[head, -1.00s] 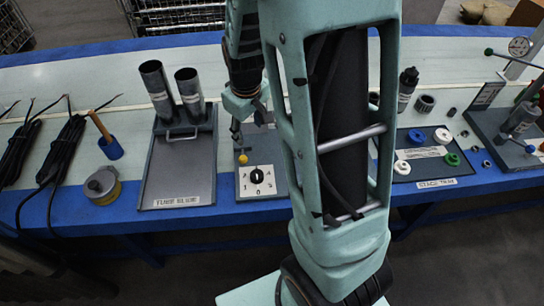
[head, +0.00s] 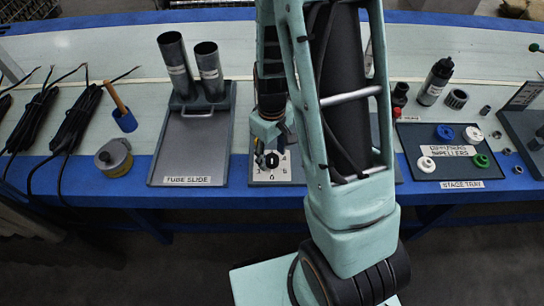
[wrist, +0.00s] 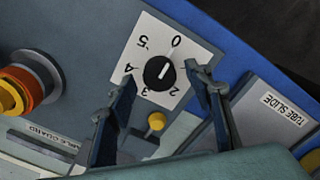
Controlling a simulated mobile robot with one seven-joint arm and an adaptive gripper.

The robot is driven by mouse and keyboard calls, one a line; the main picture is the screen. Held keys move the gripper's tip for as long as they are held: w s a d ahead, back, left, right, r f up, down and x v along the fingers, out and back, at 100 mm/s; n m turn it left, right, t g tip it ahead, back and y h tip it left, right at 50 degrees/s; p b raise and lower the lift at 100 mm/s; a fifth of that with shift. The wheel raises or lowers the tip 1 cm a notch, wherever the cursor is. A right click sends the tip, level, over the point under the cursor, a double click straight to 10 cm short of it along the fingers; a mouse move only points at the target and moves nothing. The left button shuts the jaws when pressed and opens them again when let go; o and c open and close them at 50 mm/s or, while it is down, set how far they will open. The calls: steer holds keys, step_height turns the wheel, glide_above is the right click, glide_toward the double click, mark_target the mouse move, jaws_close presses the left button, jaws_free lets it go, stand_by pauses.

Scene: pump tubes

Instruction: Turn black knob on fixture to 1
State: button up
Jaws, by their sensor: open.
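The black knob (wrist: 158,72) sits on a white dial plate (wrist: 152,54) on the grey fixture (wrist: 93,50) in the wrist view. A white line on its face points roughly toward the 0. The marks 0, 5, 3 and 2 and a partly hidden 4 show; the 1 is not visible, likely behind the right finger. My gripper (wrist: 165,82) is open and empty, one finger on each side of the knob, apart from it. In the head view my gripper (head: 268,152) is over the dial plate (head: 284,168) and covers much of it.
A yellow button (wrist: 156,121) lies between the fingers. An orange and yellow part (wrist: 30,85) stands at the left. The tube slide (head: 186,150) stands left of the fixture with two metal tubes. The stage tray (head: 445,165) is at the right.

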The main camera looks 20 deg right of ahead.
steer(key=shift+f, duration=0.45)
steer(key=shift+c, duration=0.3)
steer(key=c, duration=1.1)
steer(key=shift+m, duration=0.4)
steer(key=m+p, duration=0.1)
steer(key=m, duration=0.3)
steer(key=shift+r+m, duration=0.1)
steer(key=shift+m, duration=0.3)
steer(key=m+p, duration=0.2)
steer(key=m, duration=0.4)
